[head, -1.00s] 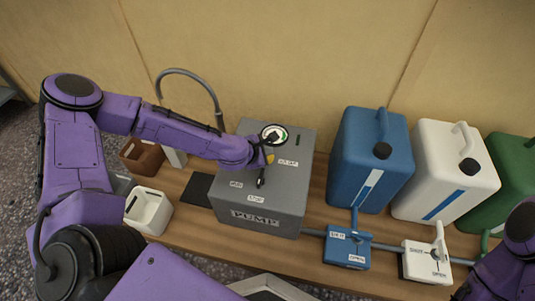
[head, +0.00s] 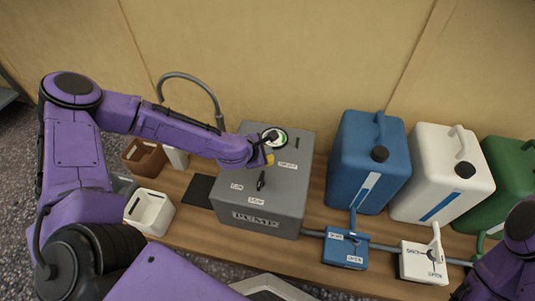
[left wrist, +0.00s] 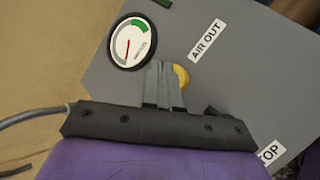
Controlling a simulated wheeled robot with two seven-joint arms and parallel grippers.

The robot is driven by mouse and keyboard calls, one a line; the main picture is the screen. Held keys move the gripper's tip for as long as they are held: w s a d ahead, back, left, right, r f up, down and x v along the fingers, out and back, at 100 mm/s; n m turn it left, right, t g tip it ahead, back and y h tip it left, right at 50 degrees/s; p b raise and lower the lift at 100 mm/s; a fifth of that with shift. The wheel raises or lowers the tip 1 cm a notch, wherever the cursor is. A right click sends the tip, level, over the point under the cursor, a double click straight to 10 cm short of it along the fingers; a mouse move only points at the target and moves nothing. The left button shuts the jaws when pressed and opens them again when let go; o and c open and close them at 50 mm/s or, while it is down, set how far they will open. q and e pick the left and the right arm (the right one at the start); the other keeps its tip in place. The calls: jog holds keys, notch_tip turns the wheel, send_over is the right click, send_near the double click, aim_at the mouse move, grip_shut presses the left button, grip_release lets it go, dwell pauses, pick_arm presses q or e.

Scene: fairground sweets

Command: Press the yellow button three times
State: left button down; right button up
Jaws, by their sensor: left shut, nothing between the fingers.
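The yellow button (head: 270,159) is on top of the grey pump box (head: 285,205), and my left gripper partly hides it. In the left wrist view the yellow button (left wrist: 181,77) shows as a part-disc just right of and behind the fingertips. My left gripper (left wrist: 166,66) is shut and empty, its fingers together at the button's left side. I cannot tell whether they touch the button. In the head view my left gripper (head: 262,157) is over the box top. My right gripper is out of view.
A round gauge (left wrist: 132,42) and an "AIR OUT" label (left wrist: 207,39) flank the button. A black lever (head: 261,180) stands on the box's front part. Blue (head: 365,150), white (head: 440,165) and green (head: 512,180) jugs stand to the right. A bent grey hose (head: 190,76) rises behind.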

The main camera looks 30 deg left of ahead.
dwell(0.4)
pick_arm(q)
jog(key=shift+f+b, duration=0.35)
jog(key=shift+f, duration=0.05)
jog(key=shift+f+b, duration=0.8)
jog(key=shift+f, duration=0.1)
dwell(0.7)
jog(key=shift+r, duration=0.1)
jog(key=shift+r+p, duration=1.15)
jog(key=shift+p, duration=0.05)
notch_tip(320, 180, up, 5)
jog(key=p, duration=0.5)
jog(key=shift+r, duration=0.15)
